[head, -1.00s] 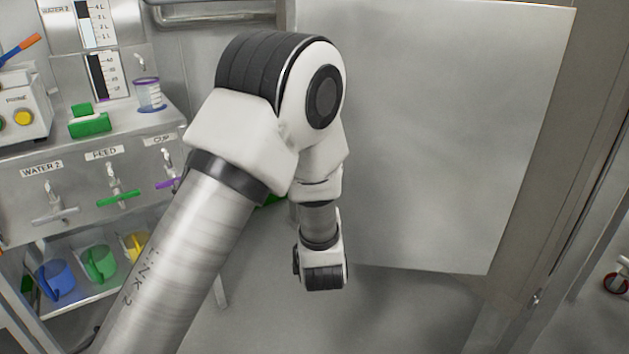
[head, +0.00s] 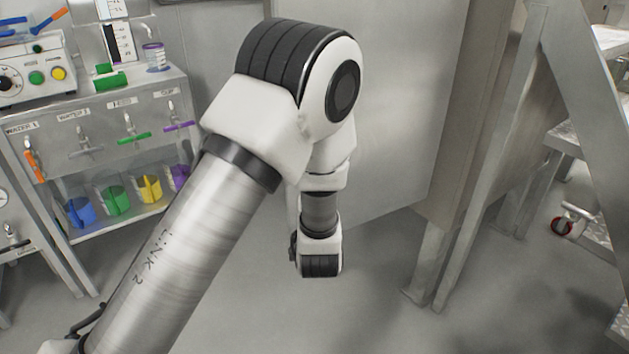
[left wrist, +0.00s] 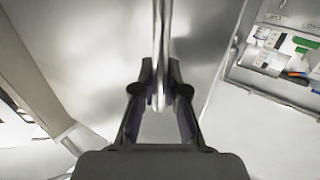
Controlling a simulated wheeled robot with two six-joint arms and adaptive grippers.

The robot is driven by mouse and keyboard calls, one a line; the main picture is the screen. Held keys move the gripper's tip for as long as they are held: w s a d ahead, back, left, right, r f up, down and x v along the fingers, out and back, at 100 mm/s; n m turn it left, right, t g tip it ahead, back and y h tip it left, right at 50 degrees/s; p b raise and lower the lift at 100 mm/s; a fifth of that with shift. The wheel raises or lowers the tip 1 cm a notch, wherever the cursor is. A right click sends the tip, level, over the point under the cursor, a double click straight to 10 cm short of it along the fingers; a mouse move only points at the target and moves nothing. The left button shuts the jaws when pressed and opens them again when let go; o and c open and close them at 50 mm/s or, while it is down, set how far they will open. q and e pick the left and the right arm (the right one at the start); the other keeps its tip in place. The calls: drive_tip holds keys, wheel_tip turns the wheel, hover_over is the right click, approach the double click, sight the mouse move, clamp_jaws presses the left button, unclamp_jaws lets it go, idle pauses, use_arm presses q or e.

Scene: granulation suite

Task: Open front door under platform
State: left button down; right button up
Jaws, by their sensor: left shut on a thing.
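A large plain grey door panel (head: 400,120) stands behind my left arm in the head view, beside a steel post. My left gripper (left wrist: 161,88) shows in the left wrist view, its two fingers closed around an upright metal door handle (left wrist: 161,35). The grey door face fills the area behind the handle. In the head view my left arm hides the handle and the gripper's fingers. My right gripper is not in view.
At the left, a steel dispensing bench (head: 105,115) holds taps, with blue (head: 80,212), green (head: 117,200) and yellow jugs below. A steel platform leg (head: 436,265) and steps stand at the right. Grey floor (head: 230,310) in front is clear.

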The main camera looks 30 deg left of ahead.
use_arm(q)
drive_tip(key=shift+s, duration=0.1)
drive_tip(key=c, duration=1.2)
unclamp_jaws()
